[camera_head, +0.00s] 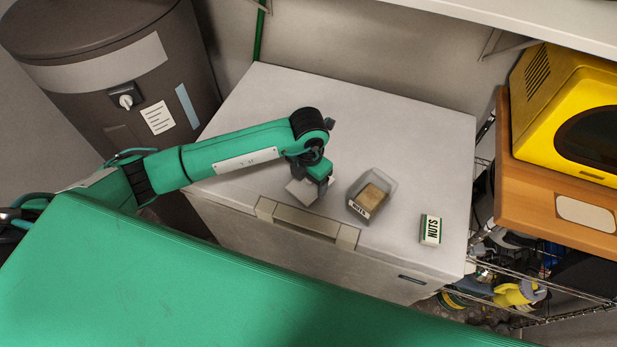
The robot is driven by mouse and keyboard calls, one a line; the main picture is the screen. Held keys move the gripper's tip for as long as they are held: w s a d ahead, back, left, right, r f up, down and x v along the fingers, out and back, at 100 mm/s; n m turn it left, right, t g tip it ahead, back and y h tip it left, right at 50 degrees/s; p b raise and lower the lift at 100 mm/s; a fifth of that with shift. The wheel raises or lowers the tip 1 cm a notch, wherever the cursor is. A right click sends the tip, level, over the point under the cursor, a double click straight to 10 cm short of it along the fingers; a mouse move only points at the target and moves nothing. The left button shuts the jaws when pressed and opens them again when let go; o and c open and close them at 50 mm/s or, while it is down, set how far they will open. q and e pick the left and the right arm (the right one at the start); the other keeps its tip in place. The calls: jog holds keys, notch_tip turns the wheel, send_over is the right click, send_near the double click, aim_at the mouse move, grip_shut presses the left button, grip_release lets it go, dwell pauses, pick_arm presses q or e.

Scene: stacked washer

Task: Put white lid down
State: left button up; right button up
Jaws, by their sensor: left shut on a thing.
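The white lid (300,192) is a small pale square under my left gripper (312,184). My left gripper is shut on it, low over the white chest top (380,130), near its front edge. I cannot tell whether the lid touches the surface. The gripper hides part of the lid. A clear open container (382,180) labelled NUTS, with brown contents, stands just right of the lid. My right gripper does not show.
A white and green NUTS box (431,230) lies further right on the chest. A yellow microwave (580,110) sits on a wooden board (540,190) at the right. A dark cylindrical tank (80,60) stands at the back left. The chest's back half is clear.

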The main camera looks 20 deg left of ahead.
pick_arm(q)
jog(key=shift+f, duration=0.4)
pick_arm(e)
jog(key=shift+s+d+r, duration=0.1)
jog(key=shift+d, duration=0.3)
pick_arm(q)
jog(key=shift+f, duration=0.1)
jog(key=shift+f, duration=0.15)
jog(key=o, duration=0.9)
jog(key=shift+o, duration=0.2)
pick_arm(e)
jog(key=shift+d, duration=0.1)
